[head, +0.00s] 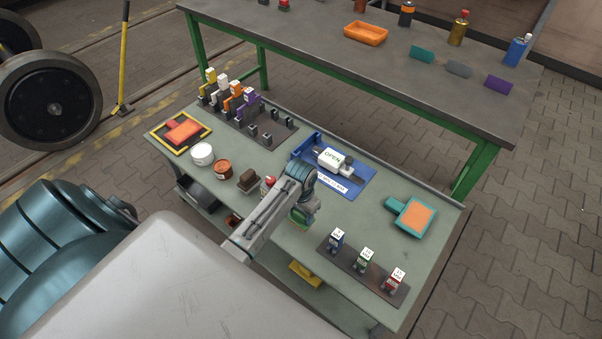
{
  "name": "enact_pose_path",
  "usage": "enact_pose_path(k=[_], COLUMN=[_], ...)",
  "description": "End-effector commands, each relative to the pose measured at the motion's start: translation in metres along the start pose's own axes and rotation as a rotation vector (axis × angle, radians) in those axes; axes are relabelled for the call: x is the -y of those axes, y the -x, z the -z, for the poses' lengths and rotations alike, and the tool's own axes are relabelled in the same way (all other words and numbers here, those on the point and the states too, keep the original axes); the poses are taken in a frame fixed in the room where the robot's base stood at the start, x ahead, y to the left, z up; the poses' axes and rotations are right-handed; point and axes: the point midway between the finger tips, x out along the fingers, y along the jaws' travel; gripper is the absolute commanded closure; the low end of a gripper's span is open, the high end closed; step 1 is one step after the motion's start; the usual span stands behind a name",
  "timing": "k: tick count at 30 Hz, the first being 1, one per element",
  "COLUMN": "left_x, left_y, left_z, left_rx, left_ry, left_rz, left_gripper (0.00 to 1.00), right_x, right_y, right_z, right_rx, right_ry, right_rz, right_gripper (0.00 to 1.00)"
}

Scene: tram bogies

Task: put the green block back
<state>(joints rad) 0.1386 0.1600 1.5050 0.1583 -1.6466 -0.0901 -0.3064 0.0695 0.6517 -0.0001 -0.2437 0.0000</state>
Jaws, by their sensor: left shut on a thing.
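My left gripper (303,206) reaches over the middle of the green-topped workbench (265,225). It is shut on a small green block (299,219), which shows below the fingers and is partly hidden by them. I cannot tell whether the block touches the bench top. A dark rack (378,280) to the right and nearer the front edge holds a blue, a green and a red piece, each with a white tag. My right gripper is not in view.
A blue tray (349,190) with an "OPEN" sign stands behind the gripper. A teal-and-orange pad (414,217) lies at the right. A white tub (202,154), brown tub (223,169) and brush (248,180) stand left. A rack (243,112) holds tagged pieces. A grey table stands behind.

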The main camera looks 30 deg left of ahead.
Motion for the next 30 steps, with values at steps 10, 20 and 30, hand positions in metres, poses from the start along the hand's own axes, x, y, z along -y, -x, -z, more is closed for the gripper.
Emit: enact_pose_path(k=[10, 20, 30], left_x=[-0.001, 0.000, 0.000], left_y=[-0.043, -0.046, -0.048], left_z=[0.000, 0.000, 0.000], left_rx=[0.001, -0.001, 0.000], left_ry=[0.001, 0.001, 0.001], left_rz=[-0.002, -0.001, -0.001], left_gripper=[0.74, 0.74, 0.28], right_x=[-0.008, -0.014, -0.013], right_y=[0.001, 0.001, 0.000], right_z=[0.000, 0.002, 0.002], right_rx=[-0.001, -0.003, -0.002], right_ry=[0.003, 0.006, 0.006], right_rz=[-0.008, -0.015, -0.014], right_gripper=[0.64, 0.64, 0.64])
